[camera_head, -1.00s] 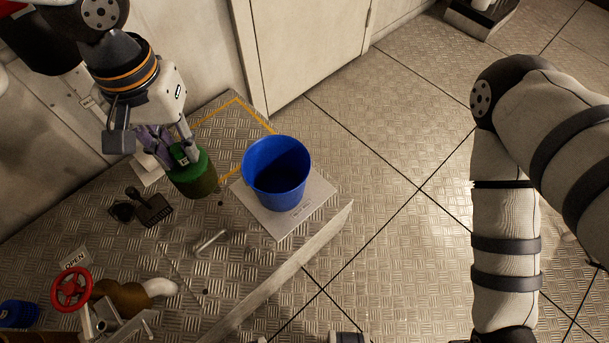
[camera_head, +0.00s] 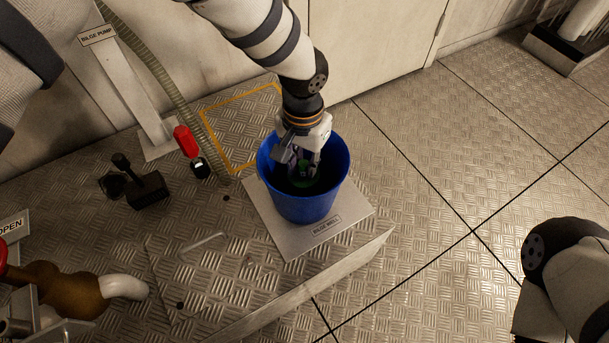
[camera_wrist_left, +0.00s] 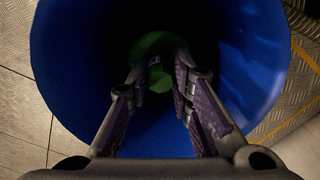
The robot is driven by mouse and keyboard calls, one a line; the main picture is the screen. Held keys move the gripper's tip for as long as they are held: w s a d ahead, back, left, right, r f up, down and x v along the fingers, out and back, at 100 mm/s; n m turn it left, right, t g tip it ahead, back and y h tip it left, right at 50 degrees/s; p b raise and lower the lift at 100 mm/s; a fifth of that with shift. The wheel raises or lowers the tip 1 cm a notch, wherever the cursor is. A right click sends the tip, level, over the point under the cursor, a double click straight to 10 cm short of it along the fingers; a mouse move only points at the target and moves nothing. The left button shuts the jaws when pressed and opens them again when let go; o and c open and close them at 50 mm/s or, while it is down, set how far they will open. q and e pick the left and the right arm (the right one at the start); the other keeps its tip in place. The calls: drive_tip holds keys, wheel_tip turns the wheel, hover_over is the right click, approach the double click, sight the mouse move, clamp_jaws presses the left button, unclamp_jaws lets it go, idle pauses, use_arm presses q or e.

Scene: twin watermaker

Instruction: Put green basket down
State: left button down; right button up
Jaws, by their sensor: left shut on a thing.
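The green basket (camera_head: 301,182) is down inside the blue bucket (camera_head: 305,210), only partly visible in the head view. In the left wrist view the green basket (camera_wrist_left: 152,43) shows in the dark inside of the blue bucket (camera_wrist_left: 62,75). My left gripper (camera_head: 304,165) reaches into the bucket from above, shut on the basket. Its purple-padded fingers (camera_wrist_left: 163,78) show in the wrist view. The basket's bottom is hidden, so I cannot tell whether it touches the bucket floor. My right gripper is out of view.
The bucket stands on a plate labelled bilge well (camera_head: 345,212) near the platform's edge. A bilge pump sign (camera_head: 98,35) with a hose (camera_head: 165,80), a red-handled part (camera_head: 186,141) and a black pedal-like part (camera_head: 148,190) are to the left.

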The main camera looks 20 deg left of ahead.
use_arm(q)
drive_tip(key=shift+f+b, duration=0.35)
drive_tip(key=shift+f, duration=1.2)
drive_tip(key=shift+f, duration=0.15)
drive_tip(key=c, duration=1.4)
unclamp_jaws()
drive_tip(key=shift+c, duration=0.2)
wheel_tip(320, 180, up, 12)
drive_tip(key=p, duration=0.3)
drive_tip(key=shift+r+p, duration=0.2)
drive_tip(key=shift+p, duration=0.1)
